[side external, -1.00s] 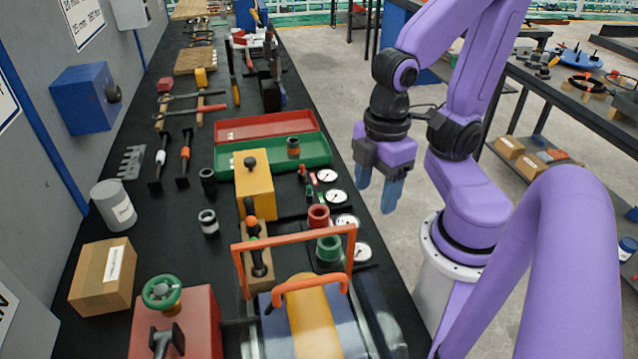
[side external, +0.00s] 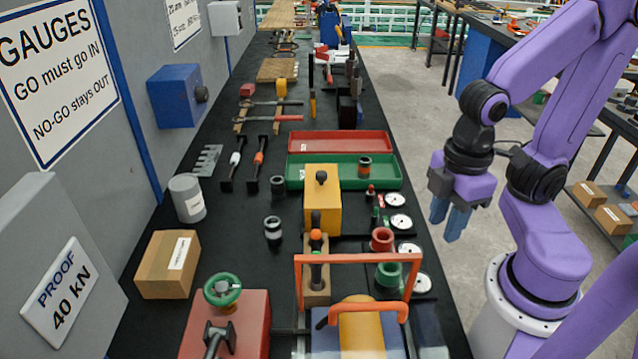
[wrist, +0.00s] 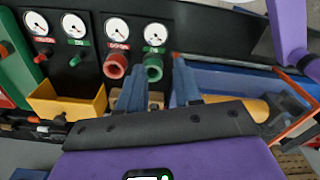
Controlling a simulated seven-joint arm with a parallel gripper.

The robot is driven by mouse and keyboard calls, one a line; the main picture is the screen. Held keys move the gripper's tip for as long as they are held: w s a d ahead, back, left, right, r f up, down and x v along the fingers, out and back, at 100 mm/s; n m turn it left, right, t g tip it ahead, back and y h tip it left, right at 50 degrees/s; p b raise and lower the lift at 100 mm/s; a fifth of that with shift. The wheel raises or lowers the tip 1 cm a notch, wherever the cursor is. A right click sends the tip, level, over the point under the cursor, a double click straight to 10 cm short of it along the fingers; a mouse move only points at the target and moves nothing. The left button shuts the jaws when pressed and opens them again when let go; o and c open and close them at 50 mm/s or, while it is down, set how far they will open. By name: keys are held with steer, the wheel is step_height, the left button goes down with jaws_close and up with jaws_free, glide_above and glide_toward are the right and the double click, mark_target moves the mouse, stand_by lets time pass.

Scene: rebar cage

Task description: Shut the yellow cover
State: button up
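In the wrist view a yellow rounded part (wrist: 252,108) shows at the right, partly hidden by my gripper. A yellow block with a black knob (side external: 322,205) stands farther along the bench. Whether the cover is hinged, and how far open it is, I cannot tell. My gripper (side external: 450,220) is open and empty, beyond the bench's right edge; its two blue fingers (wrist: 158,88) are apart.
Round gauges (side external: 400,222) with red and green sockets line the bench's right edge. A green tray (side external: 325,172) and a red tray (side external: 350,142) lie behind. A red box with a green handwheel (side external: 245,310) stands left of the orange frame.

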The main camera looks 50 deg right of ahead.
mark_target(322, 193)
steer(key=shift+w+a+r, duration=0.25)
steer(key=shift+w+a, duration=0.2)
steer(key=shift+w, duration=0.05)
steer(key=c, duration=0.5)
steer(key=shift+m+h, duration=0.3)
steer(key=shift+h, duration=0.1)
steer(key=w+a, duration=0.1)
steer(key=w+a+r, duration=0.1)
steer(key=w+a, duration=0.1)
steer(key=w, duration=0.1)
steer(key=shift+w+a+r, duration=0.1)
steer(key=shift+r, duration=0.2)
steer(key=w+a+m+g+h, duration=0.15)
steer(key=w+a, duration=0.35)
steer(key=w, duration=0.9)
steer(key=w+a+m+g+h, duration=0.15)
steer(key=w+a, duration=0.25)
steer(key=w, duration=1.1)
steer(key=s+d+f, duration=0.5)
steer(key=f, duration=0.4)
steer(key=shift+s, duration=0.35)
